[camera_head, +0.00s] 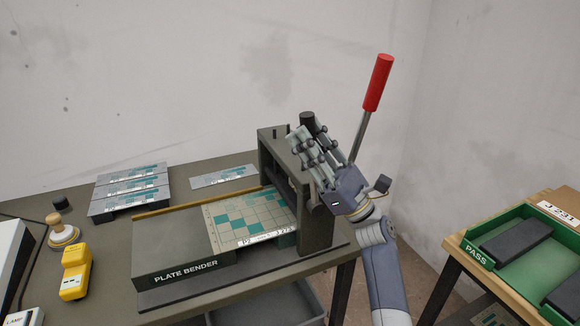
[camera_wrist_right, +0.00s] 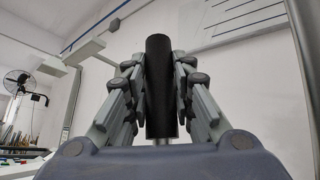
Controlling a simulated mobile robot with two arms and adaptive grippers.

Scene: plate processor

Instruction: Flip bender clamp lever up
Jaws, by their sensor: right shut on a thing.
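The plate bender (camera_head: 190,262) stands on the dark bench with a teal-and-grey plate (camera_head: 252,215) lying in it, its far edge under the upright frame. The clamp lever (camera_head: 307,117) shows as a black cylindrical handle at the top right of the frame; it points up in the head view. My right gripper (camera_head: 303,136) is shut around this handle. In the right wrist view the black handle (camera_wrist_right: 159,85) stands between the two fingers of my right gripper (camera_wrist_right: 158,70). The lever's lower part and pivot are hidden behind my gripper. My left gripper is not in view.
A long lever with a red grip (camera_head: 378,83) rises close behind my right gripper. Stacked plates (camera_head: 130,190) and a single plate (camera_head: 224,176) lie at the back left. A yellow device (camera_head: 76,272) and stamp (camera_head: 62,234) are left. A green PASS tray (camera_head: 480,254) stands right.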

